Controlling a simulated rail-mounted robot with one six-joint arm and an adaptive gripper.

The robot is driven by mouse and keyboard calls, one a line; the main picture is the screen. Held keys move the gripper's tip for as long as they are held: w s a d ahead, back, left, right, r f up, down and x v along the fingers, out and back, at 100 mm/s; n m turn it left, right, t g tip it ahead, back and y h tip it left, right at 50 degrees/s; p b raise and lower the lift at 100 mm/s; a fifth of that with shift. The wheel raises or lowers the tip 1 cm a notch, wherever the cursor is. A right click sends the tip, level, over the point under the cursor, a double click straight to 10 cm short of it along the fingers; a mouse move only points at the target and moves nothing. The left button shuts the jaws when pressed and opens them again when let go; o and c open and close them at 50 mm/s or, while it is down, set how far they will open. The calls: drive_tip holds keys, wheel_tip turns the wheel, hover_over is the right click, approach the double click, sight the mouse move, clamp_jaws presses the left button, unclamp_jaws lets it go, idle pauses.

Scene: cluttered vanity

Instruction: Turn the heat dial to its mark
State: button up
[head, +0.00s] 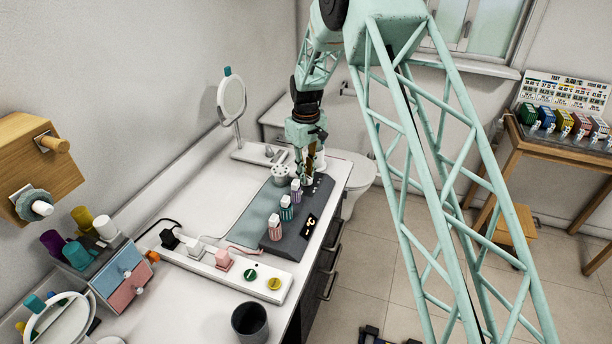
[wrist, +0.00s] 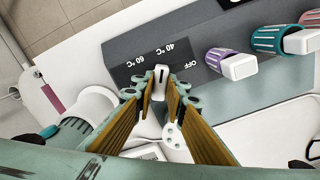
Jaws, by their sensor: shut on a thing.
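The heat dial (wrist: 160,80) shows in the wrist view as a small white knob with a dark pointer line, on a dark plate (wrist: 140,66) marked 60 °C, 40 °C and OFF. The line points up in that view, roughly between the 60 °C and 40 °C labels. My gripper (wrist: 160,92) is shut on the dial, with a finger on each side of it. In the head view my gripper (head: 304,176) reaches down at the far end of the grey control panel (head: 288,248), and it hides the dial there.
A white perforated cup (head: 280,173) and a round mirror (head: 231,97) stand close by. A power strip (head: 225,267) and dark cup (head: 250,322) are nearer.

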drive_tip(key=m, duration=0.5)
drive_tip(key=shift+m+b, duration=0.35)
drive_tip(key=shift+m, duration=2.35)
drive_tip(key=o, duration=0.8)
drive_tip(key=shift+o, duration=0.2)
drive_tip(key=shift+r, duration=0.1)
wheel_tip(320, 180, up, 12)
